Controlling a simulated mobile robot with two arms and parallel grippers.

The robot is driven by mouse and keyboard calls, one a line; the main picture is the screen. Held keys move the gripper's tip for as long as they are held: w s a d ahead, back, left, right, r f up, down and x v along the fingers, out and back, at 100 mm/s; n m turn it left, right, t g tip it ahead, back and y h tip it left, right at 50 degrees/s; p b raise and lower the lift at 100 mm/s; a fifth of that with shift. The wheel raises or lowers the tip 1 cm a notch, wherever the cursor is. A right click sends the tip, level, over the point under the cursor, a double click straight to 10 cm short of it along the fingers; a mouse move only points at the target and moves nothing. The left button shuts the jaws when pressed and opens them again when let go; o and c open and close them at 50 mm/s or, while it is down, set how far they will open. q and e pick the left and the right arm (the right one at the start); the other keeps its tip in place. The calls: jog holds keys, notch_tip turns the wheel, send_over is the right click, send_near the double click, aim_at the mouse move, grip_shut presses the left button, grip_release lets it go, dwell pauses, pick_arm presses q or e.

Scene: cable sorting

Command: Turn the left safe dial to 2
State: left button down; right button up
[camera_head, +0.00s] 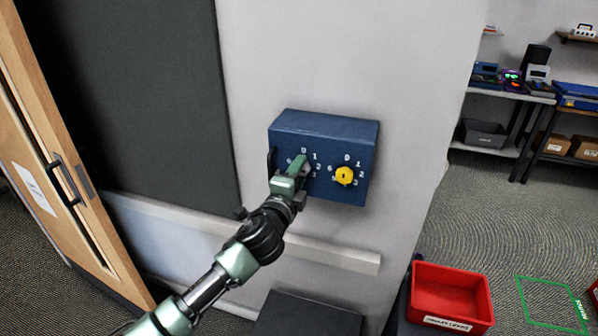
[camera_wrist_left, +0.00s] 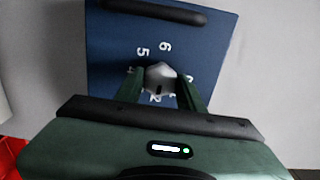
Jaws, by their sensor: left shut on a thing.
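The blue safe (camera_head: 325,122) is mounted on the grey wall. Its left dial (camera_head: 306,170) is mostly hidden behind my left gripper (camera_head: 298,172) in the head view. The left wrist view shows the dial as a grey knob (camera_wrist_left: 160,78) with a dark mark on it, on the blue safe face (camera_wrist_left: 200,40). White digits ring the knob, with 6 and 5 clearest. My left gripper's two green fingers (camera_wrist_left: 163,92) are shut on the knob from both sides. The yellow right dial (camera_head: 345,175) is uncovered. My right gripper is not in view.
A dark handle (camera_head: 271,162) sticks out at the safe's left edge. A ledge (camera_head: 340,257) runs along the wall below. A red bin (camera_head: 450,295) stands on the floor at right. A wooden door (camera_head: 50,150) is at far left.

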pick_arm(q)
jog(key=c, duration=0.9)
grip_release()
jog(key=b+v, duration=0.2)
jog(key=v, duration=0.5)
jog(key=shift+s+a, duration=0.1)
jog(key=shift+s, duration=0.25)
jog(key=shift+f, duration=0.1)
